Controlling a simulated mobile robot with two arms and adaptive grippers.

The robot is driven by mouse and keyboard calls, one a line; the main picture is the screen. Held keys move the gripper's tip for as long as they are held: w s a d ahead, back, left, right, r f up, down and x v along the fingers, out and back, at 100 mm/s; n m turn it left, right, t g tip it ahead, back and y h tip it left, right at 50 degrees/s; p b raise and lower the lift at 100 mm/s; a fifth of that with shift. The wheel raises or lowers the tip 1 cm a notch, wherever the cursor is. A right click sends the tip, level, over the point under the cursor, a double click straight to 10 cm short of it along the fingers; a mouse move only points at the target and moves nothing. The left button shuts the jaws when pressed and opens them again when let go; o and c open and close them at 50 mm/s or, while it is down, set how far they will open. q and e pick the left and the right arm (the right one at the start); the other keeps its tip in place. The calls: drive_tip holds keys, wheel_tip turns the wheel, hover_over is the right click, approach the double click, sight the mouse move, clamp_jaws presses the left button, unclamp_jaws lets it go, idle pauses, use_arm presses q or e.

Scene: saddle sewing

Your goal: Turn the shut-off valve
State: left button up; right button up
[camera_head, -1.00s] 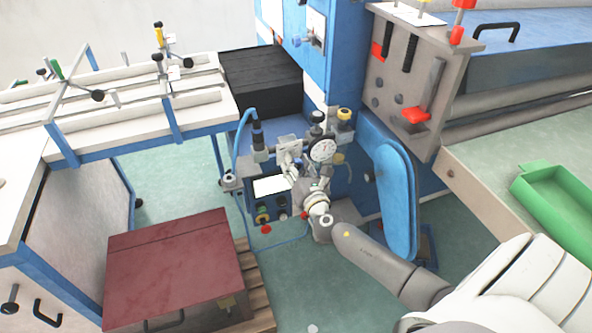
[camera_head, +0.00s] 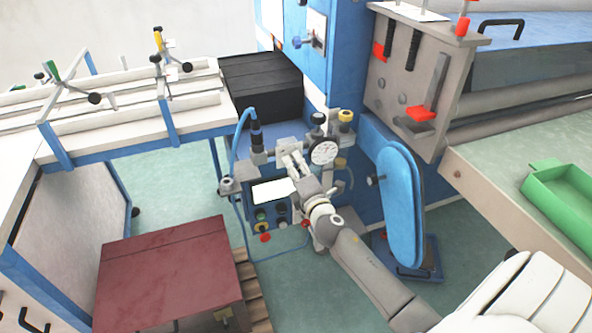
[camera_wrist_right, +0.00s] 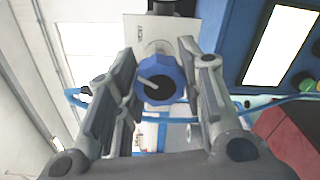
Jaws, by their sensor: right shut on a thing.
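The shut-off valve shows as a blue faceted knob (camera_wrist_right: 161,82) with a short pale pin, in the right wrist view. It sits in front of a grey plate and stands between the two fingers of my right gripper (camera_wrist_right: 165,75), which is shut on it. In the head view my right gripper (camera_head: 291,160) reaches up to the fittings beside the round dial gauge (camera_head: 323,152) and hides the knob. My left gripper is not in view.
A control box with a white screen (camera_head: 272,191) and several buttons is just below the gripper. A blue hose (camera_head: 240,130) runs at its left. A blue oval guard (camera_head: 400,205) stands close right of my arm. A maroon box (camera_head: 170,270) stands lower left.

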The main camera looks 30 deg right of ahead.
drive_tip(key=shift+m, duration=1.5)
drive_tip(key=o, duration=1)
drive_tip(key=shift+o, duration=0.2)
drive_tip(key=v, duration=1.2)
